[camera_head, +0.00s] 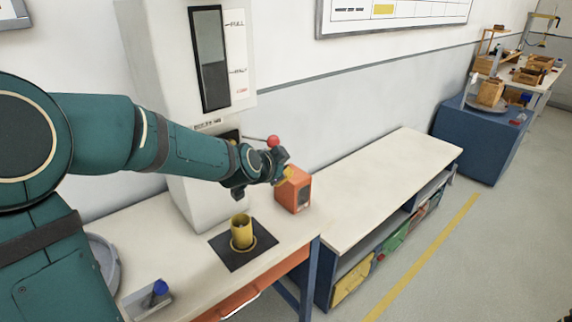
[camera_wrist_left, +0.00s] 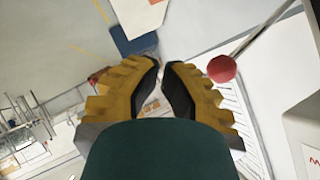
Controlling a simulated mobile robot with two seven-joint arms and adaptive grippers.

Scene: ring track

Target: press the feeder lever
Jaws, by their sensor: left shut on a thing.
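The feeder is a tall white housing (camera_head: 150,90) with a dark level window (camera_head: 209,60) on its front. Its lever is a thin rod ending in a red ball (camera_head: 272,141), which stands out to the right. My left gripper (camera_head: 285,174) is just below and right of the ball in the head view. In the left wrist view the red ball (camera_wrist_left: 222,69) is beside the right finger, outside the jaws. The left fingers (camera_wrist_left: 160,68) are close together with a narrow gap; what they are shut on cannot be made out. A yellow cup (camera_head: 241,236) stands upright below the feeder.
The cup is on a dark square plate (camera_head: 228,261) on the white bench. An orange box (camera_head: 294,192) stands close below my left gripper. A blue-capped item (camera_head: 160,288) lies at the bench's front left. A bare-topped shelf unit (camera_head: 370,185) stands to the right.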

